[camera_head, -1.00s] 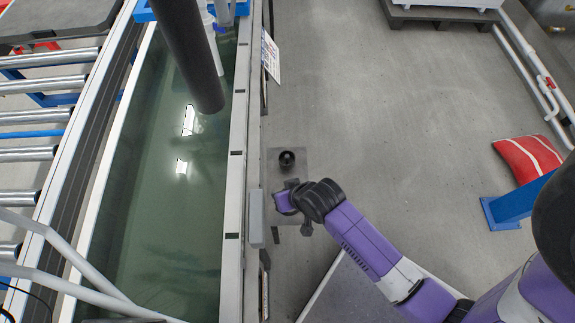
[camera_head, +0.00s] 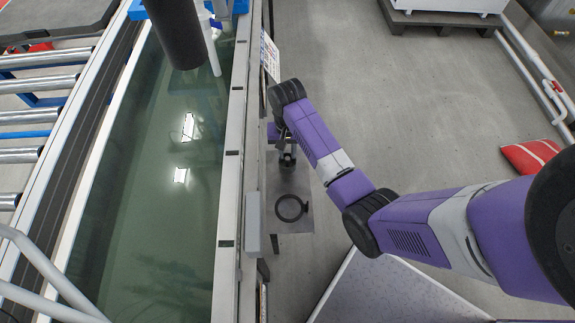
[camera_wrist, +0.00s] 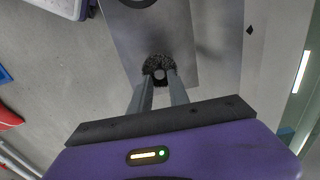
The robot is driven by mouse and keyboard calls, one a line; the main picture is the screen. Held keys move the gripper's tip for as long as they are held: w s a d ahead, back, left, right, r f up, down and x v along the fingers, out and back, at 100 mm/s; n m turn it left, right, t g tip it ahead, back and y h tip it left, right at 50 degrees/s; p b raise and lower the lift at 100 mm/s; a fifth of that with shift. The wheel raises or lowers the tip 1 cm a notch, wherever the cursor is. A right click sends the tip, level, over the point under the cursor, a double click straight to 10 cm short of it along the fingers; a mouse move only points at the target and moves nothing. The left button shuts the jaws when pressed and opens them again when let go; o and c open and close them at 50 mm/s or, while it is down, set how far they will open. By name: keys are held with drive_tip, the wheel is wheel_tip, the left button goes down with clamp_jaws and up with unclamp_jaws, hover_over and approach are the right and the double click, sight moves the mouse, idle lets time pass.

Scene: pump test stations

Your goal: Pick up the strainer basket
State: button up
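The strainer basket, as far as I can tell, is the small dark round piece (camera_head: 287,160) on the grey plate beside the tank. In the wrist view it shows as a dark mesh-like piece (camera_wrist: 157,62) at the fingertips, with a small grey round part between them. My gripper (camera_head: 286,144) is right over it in the head view and partly hides it. In the wrist view the two fingers of my gripper (camera_wrist: 160,78) stand apart, one on each side of the grey part. I cannot tell whether they touch it.
A black ring (camera_head: 291,208) lies on the same grey plate (camera_head: 300,222), nearer to me. The long tank (camera_head: 150,220) of greenish water, with its pale rim, runs along the left. A red cushion-like bag (camera_head: 530,155) lies at the right. The floor between is clear.

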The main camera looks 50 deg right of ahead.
sight(288, 159)
wheel_tip(288, 159, down, 5)
drive_tip(key=shift+s+f+b, duration=0.1)
drive_tip(key=shift+f+b, duration=0.05)
drive_tip(key=shift+b, duration=0.5)
clamp_jaws()
drive_tip(key=shift+r, duration=0.2)
